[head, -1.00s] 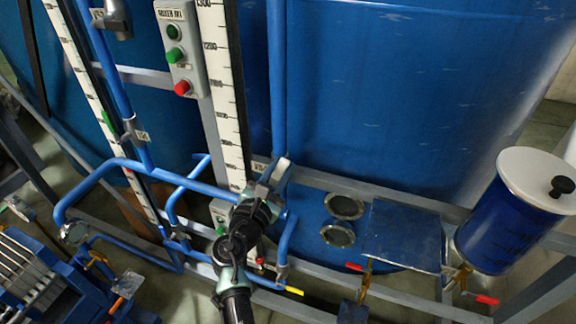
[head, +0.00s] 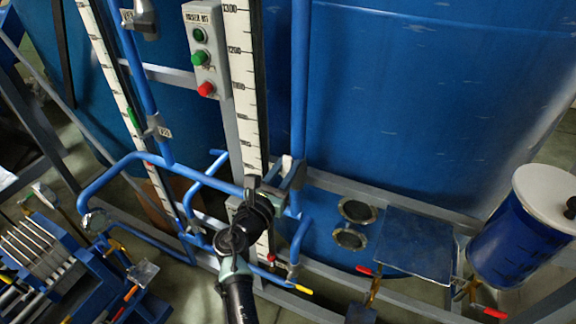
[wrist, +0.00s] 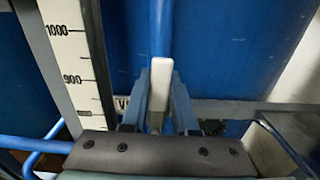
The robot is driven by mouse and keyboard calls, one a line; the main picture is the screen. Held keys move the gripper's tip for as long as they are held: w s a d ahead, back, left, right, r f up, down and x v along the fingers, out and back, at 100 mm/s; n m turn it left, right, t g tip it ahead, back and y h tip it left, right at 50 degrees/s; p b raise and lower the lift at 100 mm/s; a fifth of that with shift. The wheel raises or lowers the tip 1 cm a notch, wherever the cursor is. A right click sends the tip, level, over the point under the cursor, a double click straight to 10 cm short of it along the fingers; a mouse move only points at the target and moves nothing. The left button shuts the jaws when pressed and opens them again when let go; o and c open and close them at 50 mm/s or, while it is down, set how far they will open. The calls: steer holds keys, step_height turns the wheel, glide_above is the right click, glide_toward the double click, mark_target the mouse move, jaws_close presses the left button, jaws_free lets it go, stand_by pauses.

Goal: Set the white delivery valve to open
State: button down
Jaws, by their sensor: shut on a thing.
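The white delivery valve's handle (wrist: 161,72) stands between the two fingers of my gripper (wrist: 160,98) in the wrist view, with its white top showing above them. The fingers are shut on it from both sides. In the head view my gripper (head: 290,178) is at the foot of the vertical blue pipe, and the white handle tip (head: 286,164) just shows there. The valve body is mostly hidden behind my gripper and wrist.
A big blue tank (head: 420,90) stands behind. A white scale (head: 243,90) and a button box (head: 204,50) are left of the pipe. Blue pipes (head: 120,165) run at left. A blue pot with a white lid (head: 545,190) and red-handled valves are at right.

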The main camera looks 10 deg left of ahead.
steer(key=c, duration=0.7)
jaws_free()
steer(key=shift+s, duration=0.1)
steer(key=b+v, duration=0.2)
steer(key=v, duration=1.1)
